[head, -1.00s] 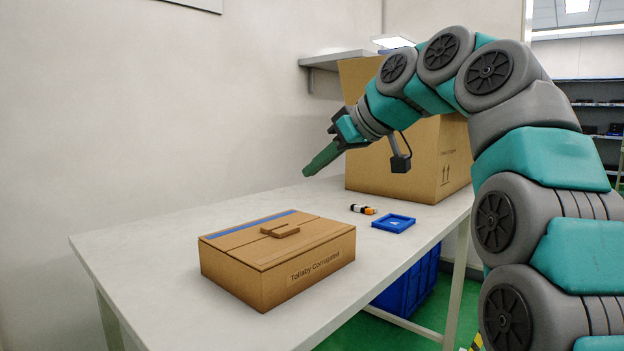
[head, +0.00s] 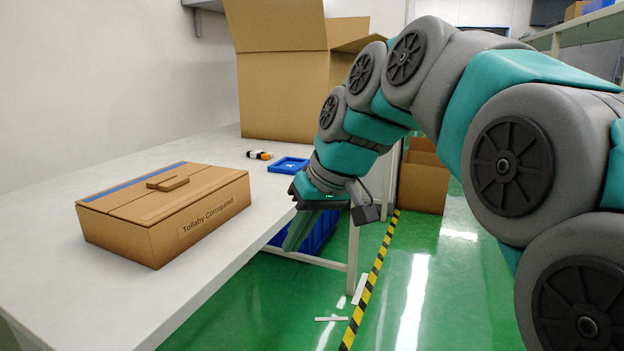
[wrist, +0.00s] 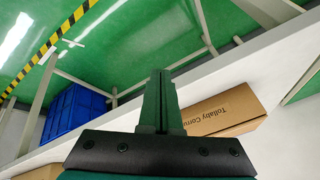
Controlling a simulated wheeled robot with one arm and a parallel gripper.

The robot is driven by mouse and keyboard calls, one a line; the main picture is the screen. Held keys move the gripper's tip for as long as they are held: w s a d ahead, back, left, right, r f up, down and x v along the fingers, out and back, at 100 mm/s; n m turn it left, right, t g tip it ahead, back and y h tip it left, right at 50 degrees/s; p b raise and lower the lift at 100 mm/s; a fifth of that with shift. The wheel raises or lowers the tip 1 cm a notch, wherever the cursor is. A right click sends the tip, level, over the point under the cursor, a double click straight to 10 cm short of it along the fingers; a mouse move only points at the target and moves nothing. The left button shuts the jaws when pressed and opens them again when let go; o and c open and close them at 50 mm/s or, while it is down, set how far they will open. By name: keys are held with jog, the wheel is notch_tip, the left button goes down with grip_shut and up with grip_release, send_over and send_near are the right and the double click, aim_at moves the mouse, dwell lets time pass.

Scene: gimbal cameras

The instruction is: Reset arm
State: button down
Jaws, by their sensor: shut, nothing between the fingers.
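My gripper (head: 300,232) hangs from my bent arm just past the table's front edge in the head view, fingers pointing down. In the wrist view my gripper (wrist: 161,80) has its fingers together, empty. The table (head: 60,205) lies to its left. A closed cardboard box (head: 205,220) labelled "Tollaby Corrugated" sits on the table, apart from the gripper. It also shows in the wrist view (wrist: 225,108), right of the fingers.
A large open cardboard box (head: 280,95) stands at the table's back. A blue tray (head: 288,165) and a small orange-and-black item (head: 259,155) lie before it. A blue crate (wrist: 75,115) is under the table. Green floor (head: 450,270) with a striped line is open.

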jog(key=s+d+f+m+g+h, duration=0.2)
jog(key=s+d+f+m, duration=0.1)
jog(key=s+d+f, duration=0.6)
jog(key=s+d+f+m+g+h, duration=0.2)
jog(key=s+d+f, duration=0.6)
jog(key=s+f, duration=0.6)
jog(key=s, duration=0.4)
jog(key=shift+s+d+f+m+h, duration=0.2)
jog(key=shift+d+f+m+h, duration=0.1)
jog(key=shift+d+m+h, duration=0.1)
